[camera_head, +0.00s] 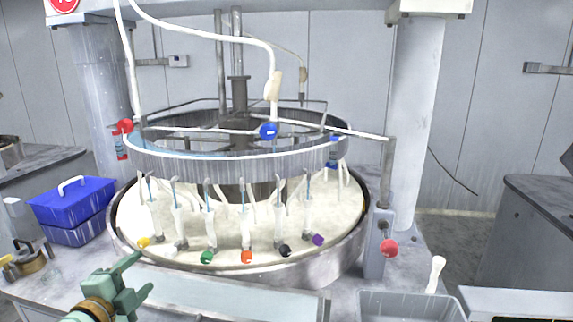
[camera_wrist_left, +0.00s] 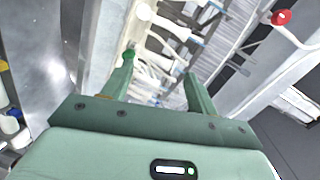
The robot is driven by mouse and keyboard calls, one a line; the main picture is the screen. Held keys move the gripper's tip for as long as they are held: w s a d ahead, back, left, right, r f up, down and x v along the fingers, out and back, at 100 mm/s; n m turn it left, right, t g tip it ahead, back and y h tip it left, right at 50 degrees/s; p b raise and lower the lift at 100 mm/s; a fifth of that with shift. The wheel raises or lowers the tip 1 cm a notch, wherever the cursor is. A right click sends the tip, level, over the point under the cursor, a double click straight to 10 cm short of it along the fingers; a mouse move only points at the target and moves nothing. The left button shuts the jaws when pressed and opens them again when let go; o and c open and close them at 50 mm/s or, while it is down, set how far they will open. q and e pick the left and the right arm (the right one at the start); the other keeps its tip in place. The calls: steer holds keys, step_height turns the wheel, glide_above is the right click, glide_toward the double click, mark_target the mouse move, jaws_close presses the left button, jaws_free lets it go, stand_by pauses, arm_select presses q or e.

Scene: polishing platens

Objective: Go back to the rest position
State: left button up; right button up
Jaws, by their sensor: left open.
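My left gripper (camera_head: 144,272) is at the lower left of the head view, in front of the round polishing machine. Its green fingers are apart with nothing between them. The wrist view shows the same open fingers (camera_wrist_left: 158,68) with white hoses or fittings beyond them. The polishing machine has a round pale basin (camera_head: 345,225) under a raised metal ring (camera_head: 215,165). Several white holders with coloured knobs stand around the basin's front. My right gripper is not seen.
A blue box with a white handle (camera_head: 72,200) stands on the bench at left. A grey bin (camera_head: 410,306) is at lower right, with a white-handled tool (camera_head: 435,273) beside it. A red button (camera_head: 389,248) is on a post right of the basin. A pillar (camera_head: 413,120) rises behind.

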arm_select(q)
steer(key=s+d+f+n+g+y, duration=0.3)
steer(key=s+f+n+g, duration=0.2)
steer(key=s+f, duration=0.5)
steer(key=s+d+f+n+g+y, duration=0.2)
steer(key=s+f+n+g, duration=0.3)
steer(key=s, duration=0.9)
steer(key=s+d+f+g+h+b, duration=0.1)
steer(key=s+d+f+b, duration=0.1)
steer(key=f, duration=1)
steer(key=s+d+f+g+h+b, duration=0.1)
steer(key=f+b, duration=0.1)
steer(key=f, duration=0.9)
steer(key=s+d+f+g+h+b, duration=0.1)
steer(key=s+d+f+b, duration=0.1)
steer(key=f, duration=1)
steer(key=s+f+n+g+h+b, duration=0.1)
steer(key=s+f+b, duration=0.3)
steer(key=s+f, duration=1.3)
steer(key=shift+s+a+f+n+g, duration=0.2)
steer(key=shift+s+f+n+g, duration=0.2)
steer(key=shift+s+n+g, duration=0.55)
steer(key=shift+s+m, duration=0.2)
steer(key=shift+m, duration=0.15)
